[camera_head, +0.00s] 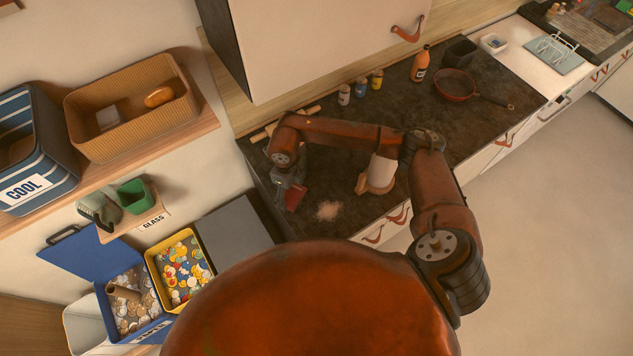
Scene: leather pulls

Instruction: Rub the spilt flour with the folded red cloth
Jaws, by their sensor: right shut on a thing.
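The folded red cloth (294,198) is in my right gripper (289,186), at the left part of the dark countertop. My right gripper is shut on it, and the cloth hangs below the jaws. The spilt flour (328,210) is a small pale patch on the counter near its front edge, just right of the cloth. The cloth and the flour look apart in the picture; I cannot tell the cloth's height above the counter. My left gripper is not in view.
A paper towel roll on a wooden stand (380,175) is right of the flour, partly behind my arm. Small jars (361,87), an orange bottle (420,64) and a red pan (455,85) stand farther back. Bins with waste (181,268) are left of the dark counter (330,230).

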